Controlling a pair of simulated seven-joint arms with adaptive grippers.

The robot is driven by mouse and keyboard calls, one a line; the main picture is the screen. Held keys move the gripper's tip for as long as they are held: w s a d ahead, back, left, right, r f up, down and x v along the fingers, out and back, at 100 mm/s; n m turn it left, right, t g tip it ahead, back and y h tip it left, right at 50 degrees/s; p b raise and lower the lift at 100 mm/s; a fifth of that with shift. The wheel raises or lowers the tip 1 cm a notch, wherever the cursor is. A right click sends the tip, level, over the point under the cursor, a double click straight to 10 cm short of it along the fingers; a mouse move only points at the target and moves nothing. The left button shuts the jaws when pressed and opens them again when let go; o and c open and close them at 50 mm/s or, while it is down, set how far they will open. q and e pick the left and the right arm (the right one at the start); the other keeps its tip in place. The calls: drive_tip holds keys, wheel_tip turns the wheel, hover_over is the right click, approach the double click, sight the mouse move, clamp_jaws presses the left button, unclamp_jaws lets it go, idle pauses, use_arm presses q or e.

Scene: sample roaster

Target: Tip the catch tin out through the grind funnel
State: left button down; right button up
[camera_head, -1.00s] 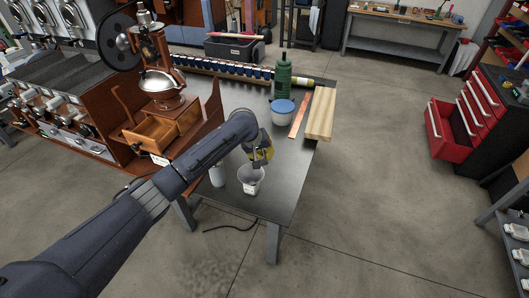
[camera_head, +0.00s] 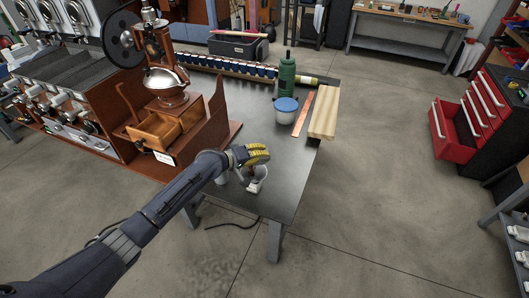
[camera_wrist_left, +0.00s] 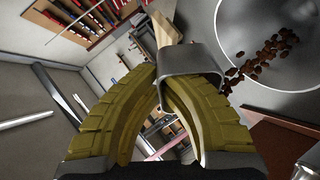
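My left gripper (camera_head: 258,153) has yellow-padded fingers and is over the front of the dark bench. In the left wrist view its fingers (camera_wrist_left: 160,78) close together at the grey handle loop of the catch tin (camera_wrist_left: 262,62). The grey tin shows from inside, with brown beans (camera_wrist_left: 262,54) in a loose trail across its floor and wall towards the handle side. In the head view a pale cup-shaped vessel, which looks like the grind funnel (camera_head: 257,184), stands just under the gripper. Some reddish brown shows at its mouth. The fingers and wrist partly hide tin and funnel. My right gripper is out of view.
A wooden cabinet with an open drawer (camera_head: 158,133) and a grinder-like machine (camera_head: 165,82) stand at the left. The bench's right front is clear.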

use_arm(q)
drive_tip(key=shift+s+a+f+t+h, duration=0.1)
drive_tip(key=shift+s+a+t+h, duration=0.15)
drive_tip(key=shift+t+h, duration=0.4)
drive_tip(key=shift+a+h, duration=0.2)
drive_tip(key=shift+h, duration=0.05)
drive_tip(key=shift+s+f+t+h, duration=0.15)
drive_tip(key=shift+t+h, duration=0.2)
drive_tip(key=shift+h, duration=0.05)
drive_tip(key=shift+s+a+f+n+t+h, duration=0.1)
drive_tip(key=shift+s+a+n+t+h, duration=0.25)
drive_tip(key=shift+a+t+h, duration=0.3)
drive_tip(key=shift+s+a+n+t+h, duration=0.25)
drive_tip(key=shift+a+t+h, duration=0.2)
drive_tip(key=shift+t+h, duration=0.35)
drive_tip(key=shift+s+a+n+t+h, duration=0.1)
drive_tip(key=shift+s+a+t+h, duration=0.3)
drive_tip(key=shift+t+h, duration=0.35)
drive_tip(key=shift+w+a, duration=0.1)
drive_tip(key=shift+a+t+h, duration=0.1)
drive_tip(key=shift+t+h, duration=0.3)
drive_tip(key=shift+t, duration=0.1)
idle(0.3)
drive_tip(key=shift+r, duration=1.6)
